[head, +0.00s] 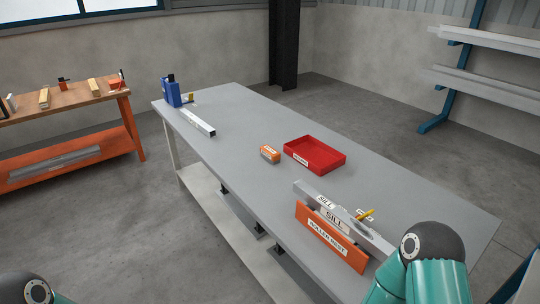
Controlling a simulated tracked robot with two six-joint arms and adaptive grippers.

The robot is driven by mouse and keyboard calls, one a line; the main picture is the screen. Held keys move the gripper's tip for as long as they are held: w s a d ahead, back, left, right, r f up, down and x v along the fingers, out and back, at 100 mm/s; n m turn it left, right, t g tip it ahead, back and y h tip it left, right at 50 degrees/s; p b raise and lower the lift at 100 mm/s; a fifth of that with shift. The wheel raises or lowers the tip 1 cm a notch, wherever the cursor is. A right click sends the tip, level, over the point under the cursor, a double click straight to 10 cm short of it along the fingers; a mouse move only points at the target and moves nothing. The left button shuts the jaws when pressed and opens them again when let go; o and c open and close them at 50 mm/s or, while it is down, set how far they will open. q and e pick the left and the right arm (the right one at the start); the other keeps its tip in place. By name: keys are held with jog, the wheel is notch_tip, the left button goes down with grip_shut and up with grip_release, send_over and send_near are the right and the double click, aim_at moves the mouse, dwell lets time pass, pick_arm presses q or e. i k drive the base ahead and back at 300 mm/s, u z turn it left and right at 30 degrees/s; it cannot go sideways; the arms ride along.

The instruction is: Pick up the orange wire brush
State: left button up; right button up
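I cannot make out a clear wire brush in the head view. A small orange block-like item (270,154) with a pale label lies on the grey table (235,115), just left of the red tray; it looks more like a small box. Another small orange item (117,84) is at the right end of the wooden bench (70,97), too small to identify. Neither gripper is in view. Only a teal and dark part of my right arm shows at the bottom right, and a bit of my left arm at the bottom left corner.
The red tray (315,155) looks empty. A grey bar marked SILL (345,215) and an orange labelled panel (330,238) stand at the near right. A blue clamp-like device (172,92) and a metal bar (198,123) are at the far left. The table's middle is clear.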

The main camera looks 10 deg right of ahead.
aim_at(268, 153)
jog(key=k, duration=1.3)
jog(key=u, duration=0.45)
jog(key=i, duration=0.9)
jog(key=u, duration=0.35)
jog(key=i, duration=1.4)
jog(key=z, duration=0.7)
jog(key=k, duration=0.8)
jog(key=z, duration=0.2)
jog(key=i, duration=0.65)
jog(key=u, duration=0.05)
